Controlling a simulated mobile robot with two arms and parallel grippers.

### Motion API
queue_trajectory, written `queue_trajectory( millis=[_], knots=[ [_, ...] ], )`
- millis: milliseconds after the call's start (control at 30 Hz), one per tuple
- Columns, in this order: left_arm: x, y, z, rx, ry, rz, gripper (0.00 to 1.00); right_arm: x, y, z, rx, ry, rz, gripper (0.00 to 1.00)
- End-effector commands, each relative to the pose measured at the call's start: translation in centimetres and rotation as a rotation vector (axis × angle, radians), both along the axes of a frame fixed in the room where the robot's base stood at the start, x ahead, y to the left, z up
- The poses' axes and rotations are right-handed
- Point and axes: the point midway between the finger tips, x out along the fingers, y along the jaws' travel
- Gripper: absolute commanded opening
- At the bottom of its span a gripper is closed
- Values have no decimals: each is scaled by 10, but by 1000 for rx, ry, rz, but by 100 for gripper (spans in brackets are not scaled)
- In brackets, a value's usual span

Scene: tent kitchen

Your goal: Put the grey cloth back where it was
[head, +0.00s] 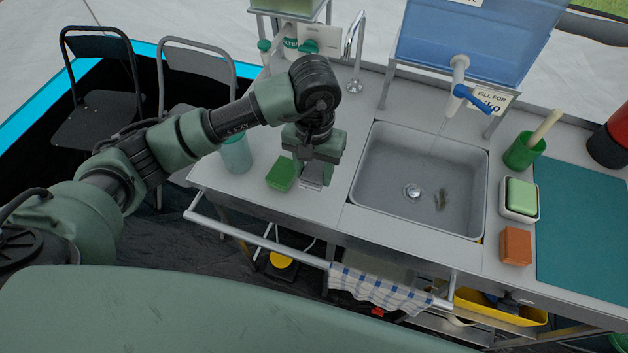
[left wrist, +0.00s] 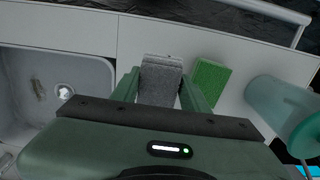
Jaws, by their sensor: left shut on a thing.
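The grey cloth (left wrist: 161,78) sits between the two green fingers of my left gripper (left wrist: 158,95) in the left wrist view. In the head view my left gripper (head: 314,172) points down over the counter left of the sink, and a small part of the cloth (head: 312,182) shows below it. The gripper is shut on the cloth. The cloth is at or just above the counter top; I cannot tell whether it touches. A green sponge (head: 281,174) lies just beside it, and also shows in the left wrist view (left wrist: 209,78). My right gripper is not in view.
The steel sink (head: 419,180) is right of the gripper, with some scraps near its drain. A teal bottle (head: 237,154) stands left of the sponge. A rail (head: 260,242) runs along the counter front, with a checked towel (head: 380,289) hanging on it.

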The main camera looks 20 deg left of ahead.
Motion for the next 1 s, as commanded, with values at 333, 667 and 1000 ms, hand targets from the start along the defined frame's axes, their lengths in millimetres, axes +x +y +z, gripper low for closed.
queue_trajectory(
  millis=[333,667,1000],
  knots=[
    [-1,-1,-39,-2,4,1,1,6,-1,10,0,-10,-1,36],
    [0,0,-58,-1,-2,-1,1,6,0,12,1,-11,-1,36],
    [1,0,-60,-1,-3,0,66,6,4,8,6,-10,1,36]
  ],
)
